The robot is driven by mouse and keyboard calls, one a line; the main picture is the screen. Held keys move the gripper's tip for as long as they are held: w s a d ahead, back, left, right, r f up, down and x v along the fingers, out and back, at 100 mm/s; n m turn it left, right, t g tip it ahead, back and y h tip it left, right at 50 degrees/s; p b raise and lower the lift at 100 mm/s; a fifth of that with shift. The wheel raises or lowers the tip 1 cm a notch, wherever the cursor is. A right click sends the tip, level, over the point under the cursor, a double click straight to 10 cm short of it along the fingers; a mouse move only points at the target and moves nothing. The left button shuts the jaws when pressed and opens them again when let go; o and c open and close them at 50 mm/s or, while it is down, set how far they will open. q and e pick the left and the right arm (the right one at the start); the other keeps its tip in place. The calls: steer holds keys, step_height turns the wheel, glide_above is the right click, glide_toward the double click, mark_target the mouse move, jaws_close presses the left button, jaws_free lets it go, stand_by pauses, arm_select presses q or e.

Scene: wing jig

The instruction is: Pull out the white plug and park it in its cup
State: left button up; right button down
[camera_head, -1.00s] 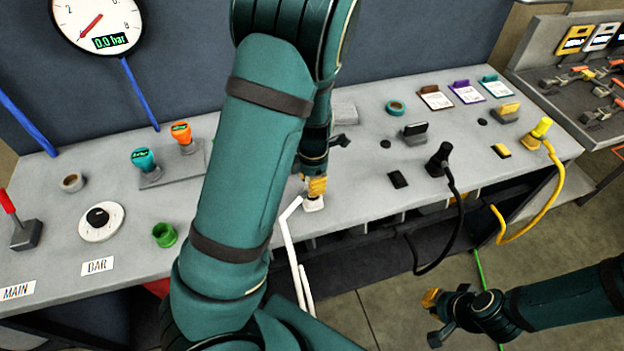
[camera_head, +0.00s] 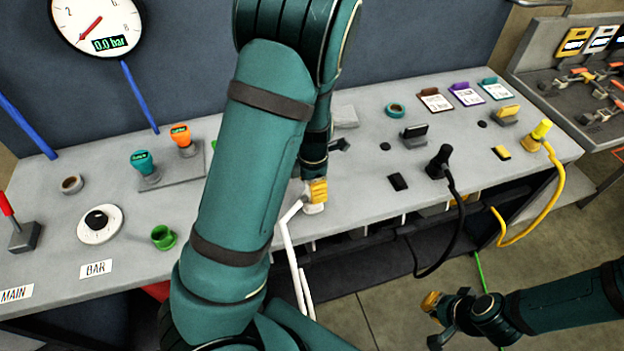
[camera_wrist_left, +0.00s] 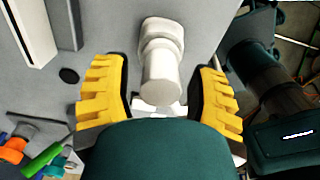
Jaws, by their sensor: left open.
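The white plug (camera_wrist_left: 162,75) stands between the two yellow fingers of my open left gripper (camera_wrist_left: 160,92) in the left wrist view, with a gap on each side. In the head view the left gripper (camera_head: 316,190) is low over the bench's front edge, around the white plug (camera_head: 313,209), which is mostly hidden by the fingers. A white cable (camera_head: 292,250) hangs from the plug over the front edge. My right gripper (camera_head: 440,318) is away from the bench at the lower right; its fingers look apart. I cannot make out the white plug's cup.
On the bench (camera_head: 350,215), a black plug (camera_head: 438,162) and a yellow plug (camera_head: 538,134) with hanging cables stand to the right. Teal (camera_head: 146,165) and orange (camera_head: 183,138) knobs and a green cup (camera_head: 163,237) are to the left. My left arm covers the middle.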

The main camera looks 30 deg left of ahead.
arm_select(q)
step_height(320, 180, up, 12)
stand_by(0.5)
steer(key=shift+d+f, duration=0.1)
stand_by(0.4)
